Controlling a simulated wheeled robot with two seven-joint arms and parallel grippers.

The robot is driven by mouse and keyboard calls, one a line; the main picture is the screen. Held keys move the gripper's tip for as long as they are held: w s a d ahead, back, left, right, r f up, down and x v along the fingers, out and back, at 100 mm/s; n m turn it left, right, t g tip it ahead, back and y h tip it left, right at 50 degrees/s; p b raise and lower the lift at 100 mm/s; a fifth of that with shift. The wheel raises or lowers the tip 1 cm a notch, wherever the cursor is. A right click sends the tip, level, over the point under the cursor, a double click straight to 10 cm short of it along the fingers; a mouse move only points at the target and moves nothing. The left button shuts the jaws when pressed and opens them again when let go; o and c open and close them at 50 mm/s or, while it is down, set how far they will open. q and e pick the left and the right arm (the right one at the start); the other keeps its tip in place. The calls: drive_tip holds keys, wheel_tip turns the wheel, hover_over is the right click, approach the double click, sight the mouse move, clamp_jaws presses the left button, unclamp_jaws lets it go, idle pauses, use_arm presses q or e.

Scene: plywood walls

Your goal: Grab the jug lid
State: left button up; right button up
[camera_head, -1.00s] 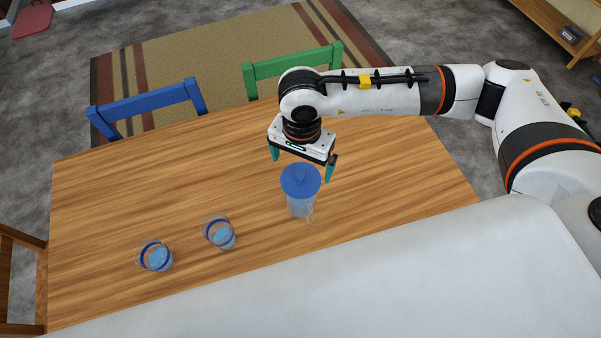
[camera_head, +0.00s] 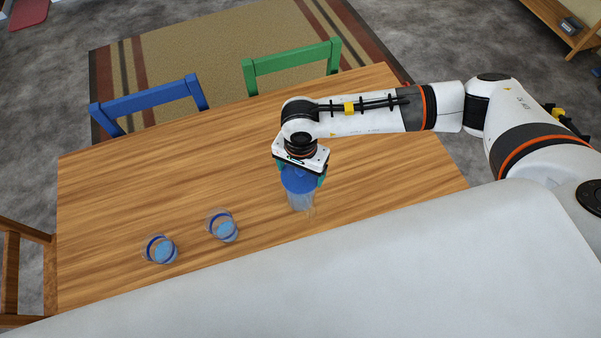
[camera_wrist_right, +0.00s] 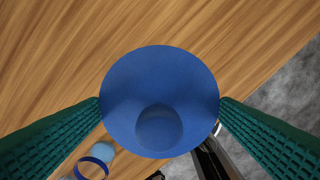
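The blue jug lid (camera_head: 298,183) sits on the clear jug (camera_head: 301,203), which stands upright on the table. My right gripper (camera_head: 302,180) is over it, pointing down. Its green fingers lie at opposite edges of the lid and appear to touch it. In the right wrist view the round lid (camera_wrist_right: 160,90) with its knob fills the gap between the fingertips (camera_wrist_right: 159,100). The gripper body hides the far part of the lid in the head view. My left gripper is not in view.
Two clear glasses with blue rings, one nearer (camera_head: 223,227) and one farther left (camera_head: 160,250), stand on the wooden table (camera_head: 150,190). A blue chair (camera_head: 150,102) and a green chair (camera_head: 290,68) stand at the far edge. The table's left and far parts are clear.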

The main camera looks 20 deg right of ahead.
drive_tip(key=shift+c, duration=0.8)
